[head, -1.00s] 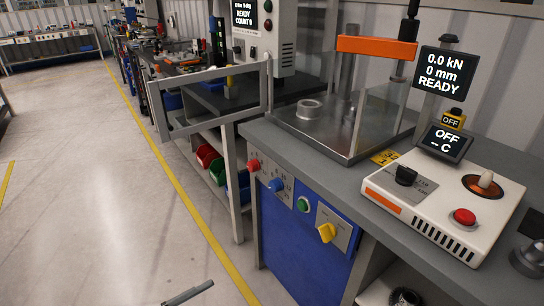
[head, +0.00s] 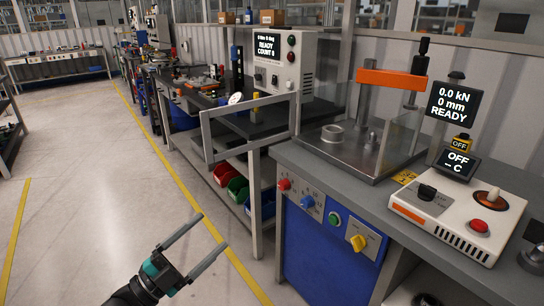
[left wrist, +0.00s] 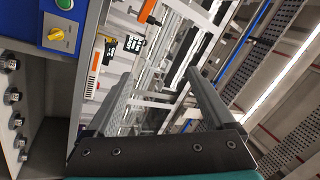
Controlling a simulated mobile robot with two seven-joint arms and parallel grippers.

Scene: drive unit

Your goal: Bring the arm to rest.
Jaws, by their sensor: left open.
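My left gripper (head: 197,248) is in the lower left of the head view, its dark arm coming in from the bottom edge. Its two long grey fingers stand apart with nothing between them. It is in free space over the floor, left of the blue cabinet. In the left wrist view the two fingers (left wrist: 150,100) also stand wide apart and empty, with ceiling beams and lights beyond. My right gripper does not show in either view.
The bench with the blue cabinet (head: 315,258) is at right, bearing a press (head: 387,79) with a clear guard and a white heater box (head: 458,215). A grey open frame (head: 247,127) juts left from the bench behind. The floor (head: 75,205) at left is clear.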

